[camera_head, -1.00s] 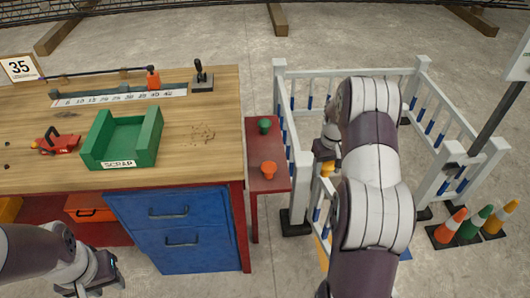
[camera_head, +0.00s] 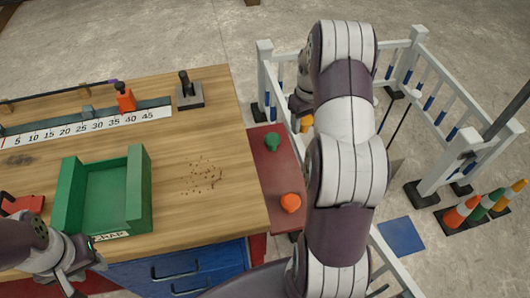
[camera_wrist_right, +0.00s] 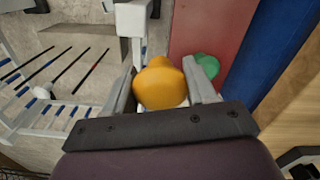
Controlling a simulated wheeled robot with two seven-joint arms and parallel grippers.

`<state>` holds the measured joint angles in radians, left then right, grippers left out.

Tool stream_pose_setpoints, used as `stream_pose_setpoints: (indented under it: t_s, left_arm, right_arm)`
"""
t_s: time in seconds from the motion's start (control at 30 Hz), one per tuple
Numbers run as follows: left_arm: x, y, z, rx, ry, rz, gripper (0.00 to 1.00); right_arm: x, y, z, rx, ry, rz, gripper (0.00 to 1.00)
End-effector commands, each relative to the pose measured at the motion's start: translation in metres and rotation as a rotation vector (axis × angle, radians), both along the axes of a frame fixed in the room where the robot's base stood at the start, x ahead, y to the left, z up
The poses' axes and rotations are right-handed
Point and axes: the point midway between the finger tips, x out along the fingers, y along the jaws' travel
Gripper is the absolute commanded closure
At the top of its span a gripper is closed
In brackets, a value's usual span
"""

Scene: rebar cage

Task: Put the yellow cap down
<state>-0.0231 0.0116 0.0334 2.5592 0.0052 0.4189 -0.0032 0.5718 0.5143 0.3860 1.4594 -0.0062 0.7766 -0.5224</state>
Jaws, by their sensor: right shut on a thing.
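The yellow cap (camera_wrist_right: 160,85) is between the two fingers of my right gripper (camera_wrist_right: 164,92), which is shut on it. In the head view the yellow cap (camera_head: 306,123) shows just below my right gripper (camera_head: 304,112), at the right edge of the red side shelf (camera_head: 276,170); my own arm partly hides this area. I cannot tell its height over the shelf. My left gripper (camera_head: 82,268) is at the lower left, in front of the workbench; its fingers are too unclear to read.
A green cap (camera_head: 272,140) and an orange cap (camera_head: 291,203) stand on the red shelf. The green cap also shows in the wrist view (camera_wrist_right: 208,66). The white railing (camera_head: 265,75) stands right beside the shelf. A green scrap tray (camera_head: 140,200) sits on the workbench.

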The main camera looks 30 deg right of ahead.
Motion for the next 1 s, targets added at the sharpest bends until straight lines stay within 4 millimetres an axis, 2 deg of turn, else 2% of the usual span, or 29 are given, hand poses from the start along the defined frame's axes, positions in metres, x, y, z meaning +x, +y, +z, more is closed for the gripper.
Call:
stream_pose_setpoints:
  t_s: [0.3, 0.4, 0.57, 0.77, 1.0]
  left_arm:
    - [-0.001, 0.0, -0.003, 0.0, 0.001, 0.0, 0.62]
    - [0.0, 0.0, -0.003, 0.0, 0.001, 0.0, 0.62]
    - [0.0, 0.0, -0.004, 0.0, 0.0, 0.0, 0.62]
    - [0.0, 0.0, -0.009, 0.0, 0.0, 0.0, 0.62]
    - [0.0, 0.0, -0.009, 0.0, 0.0, 0.0, 0.62]
  right_arm:
    - [-0.03, 0.08, -0.05, 0.002, 0.005, 0.005, 0.73]
    - [-0.036, 0.097, -0.062, 0.002, 0.003, 0.004, 0.73]
    - [-0.04, 0.107, -0.072, 0.001, 0.003, 0.0, 0.73]
    - [-0.041, 0.107, -0.107, 0.002, 0.005, 0.0, 0.73]
    - [-0.04, 0.106, -0.108, 0.001, 0.001, 0.0, 0.73]
